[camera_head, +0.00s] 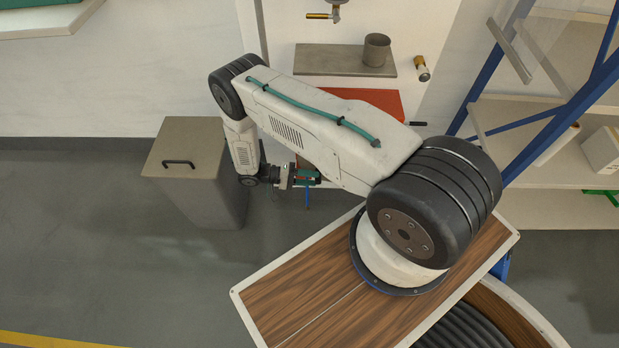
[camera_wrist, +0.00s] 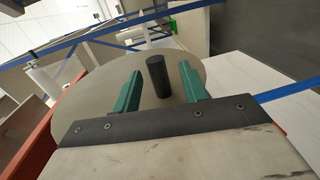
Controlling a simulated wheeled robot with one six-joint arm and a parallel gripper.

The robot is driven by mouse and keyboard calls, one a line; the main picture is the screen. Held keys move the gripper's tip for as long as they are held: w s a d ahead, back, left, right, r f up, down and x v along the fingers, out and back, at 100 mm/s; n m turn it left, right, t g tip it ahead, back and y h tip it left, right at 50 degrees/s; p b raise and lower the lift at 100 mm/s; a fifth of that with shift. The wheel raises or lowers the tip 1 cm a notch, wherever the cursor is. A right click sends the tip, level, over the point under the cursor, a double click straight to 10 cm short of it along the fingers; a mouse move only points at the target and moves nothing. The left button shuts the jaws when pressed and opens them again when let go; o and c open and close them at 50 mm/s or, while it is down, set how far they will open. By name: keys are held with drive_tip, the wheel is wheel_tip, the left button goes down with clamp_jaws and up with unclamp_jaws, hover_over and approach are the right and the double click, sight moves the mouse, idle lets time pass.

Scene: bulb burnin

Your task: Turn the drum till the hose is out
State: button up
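In the wrist view a round grey-tan disc (camera_wrist: 85,100), which looks like the drum's face, fills the middle. A dark upright peg (camera_wrist: 157,75), like a crank handle, stands on it. My gripper (camera_wrist: 161,72) is open, its two green fingers on either side of the peg with a visible gap at each side. In the head view my gripper (camera_head: 313,178) is small, beside the grey bin and partly behind my arm. The disc and peg are not clearly seen there.
A grey lidded bin (camera_head: 190,185) stands left of my gripper. A red-orange panel (camera_head: 375,100) lies behind my arm. A grey cup (camera_head: 376,50) stands on a shelf (camera_head: 325,60) on the wall. A blue-framed rack (camera_head: 540,125) is at right. Floor at left is clear.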

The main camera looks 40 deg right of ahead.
drive_tip(key=shift+d+r, duration=0.1)
drive_tip(key=shift+r, duration=0.1)
drive_tip(key=s+a+r, duration=0.1)
drive_tip(key=s+r, duration=0.1)
drive_tip(key=s, duration=0.6)
drive_tip(key=s+a+r, duration=0.2)
drive_tip(key=s, duration=0.5)
drive_tip(key=shift+s+r, duration=0.35)
drive_tip(key=shift+s, duration=0.05)
